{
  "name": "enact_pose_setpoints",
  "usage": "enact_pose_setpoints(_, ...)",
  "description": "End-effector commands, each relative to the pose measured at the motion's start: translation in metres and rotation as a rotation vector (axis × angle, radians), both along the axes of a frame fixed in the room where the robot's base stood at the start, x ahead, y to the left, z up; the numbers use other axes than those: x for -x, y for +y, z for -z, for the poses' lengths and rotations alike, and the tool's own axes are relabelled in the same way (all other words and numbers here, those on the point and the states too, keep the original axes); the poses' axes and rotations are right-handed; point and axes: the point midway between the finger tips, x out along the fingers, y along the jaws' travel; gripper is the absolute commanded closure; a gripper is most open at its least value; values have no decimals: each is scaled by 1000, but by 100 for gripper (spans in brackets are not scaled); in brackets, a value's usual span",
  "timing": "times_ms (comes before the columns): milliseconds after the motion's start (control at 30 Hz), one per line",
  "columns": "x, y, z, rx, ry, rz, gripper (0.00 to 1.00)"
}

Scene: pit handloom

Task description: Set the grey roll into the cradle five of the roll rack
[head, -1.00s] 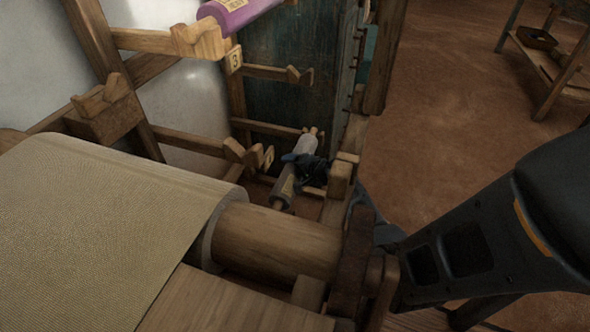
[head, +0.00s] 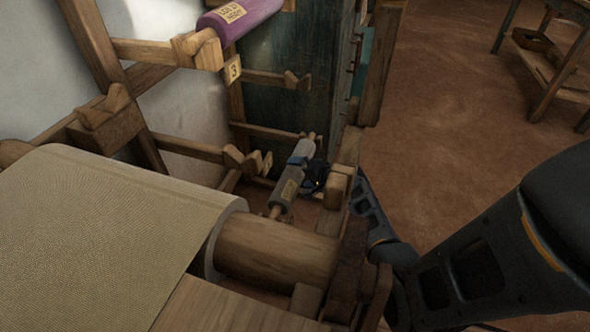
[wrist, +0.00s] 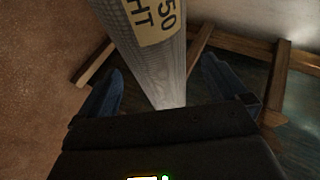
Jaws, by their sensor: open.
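The grey roll (head: 291,184) with a tan label lies low at the rack's near right end, its wooden shaft ends showing. It fills the gap in the wrist view (wrist: 150,62), its label partly readable. My gripper (head: 306,168) is at the roll's right side, a blue finger over the roll's upper part. In the wrist view my gripper (wrist: 162,66) is open, with a finger on each side of the roll and gaps visible. The roll rack (head: 92,45) has wooden cradles; a tag reads 3. A lower tag (head: 267,163) is unreadable. Whether the roll rests in a cradle is unclear.
A purple roll (head: 245,17) sits in an upper cradle. The large cloth-wrapped beam (head: 110,215) fills the left foreground. A wooden post (head: 383,60) and loom frame stand close to my arm. Open brown floor (head: 460,120) lies to the right.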

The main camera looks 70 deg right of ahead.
Motion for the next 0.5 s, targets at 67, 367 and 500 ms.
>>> enact_pose_setpoints(67, 15, 6, -12, 0, 1, 2, 0)
enact_pose_setpoints(367, 50, 20, -33, 0, 1, 0, 0)
enact_pose_setpoints(500, 56, 22, -36, 0, 1, 1, 0)
